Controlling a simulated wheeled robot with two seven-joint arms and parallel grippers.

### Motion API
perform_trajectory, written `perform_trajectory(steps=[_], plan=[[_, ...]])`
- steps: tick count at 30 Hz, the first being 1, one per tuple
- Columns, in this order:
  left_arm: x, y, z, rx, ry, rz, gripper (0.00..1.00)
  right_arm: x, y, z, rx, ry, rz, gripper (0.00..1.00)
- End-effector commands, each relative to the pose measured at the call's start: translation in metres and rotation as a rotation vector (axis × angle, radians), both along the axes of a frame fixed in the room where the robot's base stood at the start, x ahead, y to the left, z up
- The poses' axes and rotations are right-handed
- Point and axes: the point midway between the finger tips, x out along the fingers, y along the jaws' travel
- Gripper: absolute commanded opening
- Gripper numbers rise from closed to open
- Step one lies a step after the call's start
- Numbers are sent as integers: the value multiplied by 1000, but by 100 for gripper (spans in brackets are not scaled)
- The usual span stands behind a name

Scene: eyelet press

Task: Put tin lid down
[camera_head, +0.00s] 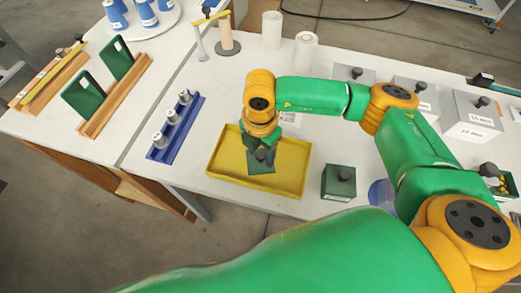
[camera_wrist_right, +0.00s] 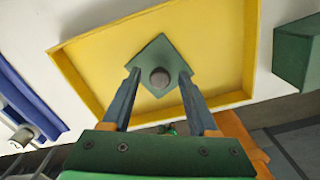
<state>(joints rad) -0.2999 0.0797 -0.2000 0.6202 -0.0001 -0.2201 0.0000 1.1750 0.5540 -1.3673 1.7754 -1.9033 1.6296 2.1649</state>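The tin lid (camera_head: 262,167) is a dark green square plate with a grey knob. It appears to lie in the yellow tray (camera_head: 225,174), and in the right wrist view the lid (camera_wrist_right: 160,52) is turned like a diamond over the tray floor. My right gripper (camera_head: 263,150) points down at it. In the right wrist view its fingers (camera_wrist_right: 159,78) are spread, one on each side of the knob, with visible gaps to it. The fingertips overlap the lid's side corners; whether they touch it I cannot tell. My left gripper is not in view.
A green box with brass-coloured pieces (camera_head: 503,184) is at the far right. A blue rack (camera_head: 176,130) stands left of the tray. Grey knobbed boxes (camera_head: 468,118) line the back right.

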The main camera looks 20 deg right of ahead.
Motion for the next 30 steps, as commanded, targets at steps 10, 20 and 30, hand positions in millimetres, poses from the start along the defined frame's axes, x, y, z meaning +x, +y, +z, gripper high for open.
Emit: perform_trajectory(steps=[10, 20, 30], plan=[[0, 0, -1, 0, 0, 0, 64, 1, 0, 15, 2, -5, -1, 60], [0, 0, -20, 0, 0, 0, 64, 1, 1, 99, 2, -6, 1, 60], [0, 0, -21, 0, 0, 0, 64, 0, 1, 124, 0, 0, 0, 60]])
